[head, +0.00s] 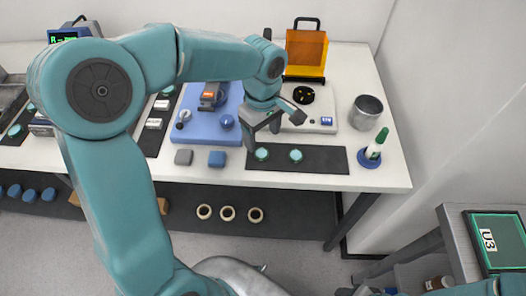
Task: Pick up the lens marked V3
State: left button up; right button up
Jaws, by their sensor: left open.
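Two small round pale-green pieces, which look like lenses, lie on a dark mat (325,159) at the front of the white table. The left one (261,154) and the right one (295,155) show no marking I can read, so I cannot tell which, if either, is V3. My left gripper (274,131) is open and empty, with its fingers spread just above and behind the two lenses. One finger is close to the left lens; I cannot tell whether they touch. My right gripper does not show.
A blue base (200,132) with a small instrument stands left of the gripper. An orange box (305,50) is behind it. A metal cup (366,112) and a green-and-white bottle (376,145) stand to the right. A green panel marked U3 (497,241) lies on another table.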

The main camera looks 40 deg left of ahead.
aim_at(262, 153)
pick_arm(q)
jog(key=shift+s+d+f, duration=0.15)
jog(key=shift+s+f, duration=0.2)
jog(key=shift+f, duration=0.15)
jog(key=f, duration=0.5)
jog(key=shift+w+a+p, duration=0.2)
jog(key=shift+w+p, duration=0.1)
jog(key=shift+f, duration=0.1)
jog(key=c, duration=0.8)
jog(key=shift+s, duration=0.1)
jog(key=c, duration=0.3)
